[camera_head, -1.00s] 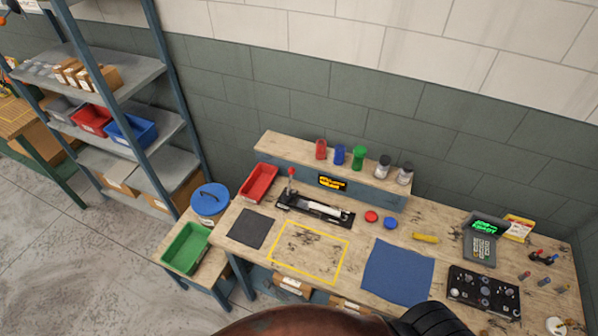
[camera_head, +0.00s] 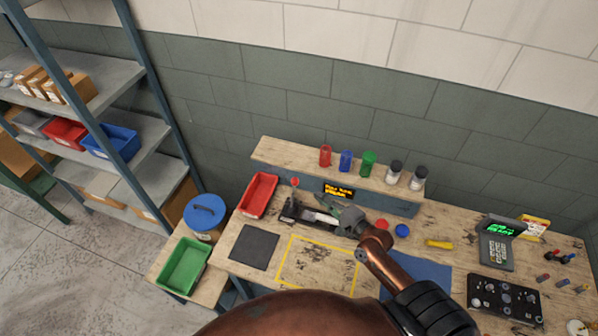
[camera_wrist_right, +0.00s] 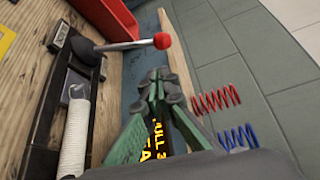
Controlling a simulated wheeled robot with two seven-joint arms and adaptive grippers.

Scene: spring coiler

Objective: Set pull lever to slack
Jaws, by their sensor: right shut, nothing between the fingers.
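The pull lever (camera_wrist_right: 125,45) is a metal rod with a red ball knob, on the black spring coiler (camera_head: 290,214). In the right wrist view its rod extends sideways from a dark pivot, with the knob (camera_wrist_right: 162,41) just beyond my fingertips. In the head view the knob (camera_head: 295,182) stands above the coiler's left end. My right gripper (camera_head: 326,205) is over the coiler, right of the lever. In the wrist view the gripper (camera_wrist_right: 160,82) is shut and empty, apart from the knob. A white roller (camera_wrist_right: 76,135) lies along the coiler. My left gripper is not in view.
A red bin (camera_head: 259,194) stands left of the lever. A dark mat (camera_head: 254,247) and a yellow outlined area (camera_head: 318,265) lie in front.

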